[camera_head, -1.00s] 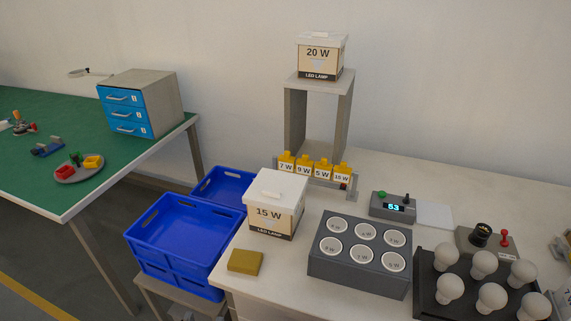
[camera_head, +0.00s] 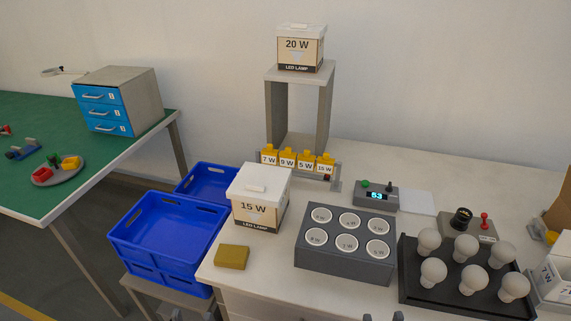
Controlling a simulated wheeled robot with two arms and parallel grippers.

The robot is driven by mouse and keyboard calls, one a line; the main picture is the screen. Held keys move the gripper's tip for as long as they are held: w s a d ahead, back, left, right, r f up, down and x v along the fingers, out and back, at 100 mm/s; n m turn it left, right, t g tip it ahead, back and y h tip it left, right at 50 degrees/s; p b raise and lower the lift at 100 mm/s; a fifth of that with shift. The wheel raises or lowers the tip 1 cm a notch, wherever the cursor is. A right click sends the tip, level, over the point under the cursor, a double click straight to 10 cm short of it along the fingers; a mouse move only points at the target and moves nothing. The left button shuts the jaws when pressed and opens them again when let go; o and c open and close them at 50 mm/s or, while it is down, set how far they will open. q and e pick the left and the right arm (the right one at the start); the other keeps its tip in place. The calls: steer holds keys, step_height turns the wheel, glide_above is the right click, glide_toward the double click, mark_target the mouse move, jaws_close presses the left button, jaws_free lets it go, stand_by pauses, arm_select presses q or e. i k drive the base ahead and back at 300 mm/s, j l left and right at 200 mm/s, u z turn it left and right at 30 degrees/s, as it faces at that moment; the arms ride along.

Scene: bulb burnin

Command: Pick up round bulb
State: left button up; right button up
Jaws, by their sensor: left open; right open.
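Several round white bulbs stand in a black tray (camera_head: 412,286) at the lower right. Among them are a front-left bulb (camera_head: 433,272), a front-middle bulb (camera_head: 474,278), a front-right bulb (camera_head: 513,287) and a back-left bulb (camera_head: 428,242). Only the fingertips of my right gripper (camera_head: 384,317) show at the bottom edge, open and apart, left of and nearer than the tray. The tips of my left gripper (camera_head: 191,317) barely show at the bottom edge, below the blue crates, open. Both are clear of the bulbs.
A grey socket block (camera_head: 343,262) stands left of the tray. A 15 W box (camera_head: 259,200), yellow-brown block (camera_head: 231,257), display unit (camera_head: 377,195) and control box with a red lever (camera_head: 484,224) share the white table. Blue crates (camera_head: 165,235) stand left of it.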

mark_target(434, 270)
steer(key=z, duration=1.1)
